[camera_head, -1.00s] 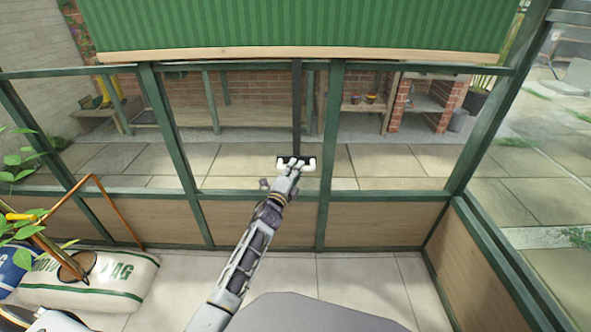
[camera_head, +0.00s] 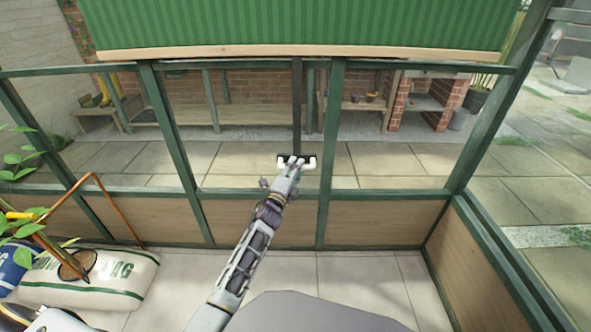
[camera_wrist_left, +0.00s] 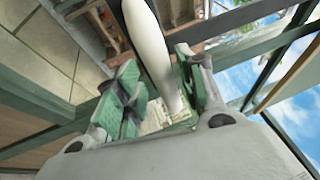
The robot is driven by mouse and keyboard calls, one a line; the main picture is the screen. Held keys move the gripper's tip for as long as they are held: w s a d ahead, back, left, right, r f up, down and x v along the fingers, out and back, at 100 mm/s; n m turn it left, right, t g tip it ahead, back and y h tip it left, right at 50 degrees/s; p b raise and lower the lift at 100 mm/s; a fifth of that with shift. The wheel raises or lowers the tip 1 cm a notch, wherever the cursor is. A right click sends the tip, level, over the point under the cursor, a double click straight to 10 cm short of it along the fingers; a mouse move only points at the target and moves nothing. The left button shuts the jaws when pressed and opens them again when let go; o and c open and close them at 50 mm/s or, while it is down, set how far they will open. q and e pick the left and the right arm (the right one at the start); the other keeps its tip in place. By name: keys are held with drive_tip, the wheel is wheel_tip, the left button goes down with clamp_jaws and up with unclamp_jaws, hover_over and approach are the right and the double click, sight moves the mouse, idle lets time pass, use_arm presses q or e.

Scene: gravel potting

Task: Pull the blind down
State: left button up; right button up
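The green striped blind (camera_head: 300,24) hangs across the top of the head view, with a pale wooden bar (camera_head: 300,52) along its lower edge. A dark strap (camera_head: 297,105) runs straight down from it to a pull handle (camera_head: 310,162) with a dark crosspiece and pale ends. My left gripper (camera_head: 293,168) is at the handle. In the left wrist view the pale handle bar (camera_wrist_left: 150,45) passes between the green-padded fingers of my left gripper (camera_wrist_left: 160,95), which are close on either side of it. My right gripper is not in view.
Green window frames and a low wood-panelled wall (camera_head: 265,222) stand behind the handle. White sacks (camera_head: 95,280), a bent copper-coloured rod (camera_head: 115,210) and leaves are at lower left. A bench and brick structure show beyond the glass. The floor at right is clear.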

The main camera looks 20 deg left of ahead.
use_arm(q)
drive_tip(key=v, duration=1.2)
idle(0.5)
drive_tip(key=shift+f, duration=0.1)
idle(0.4)
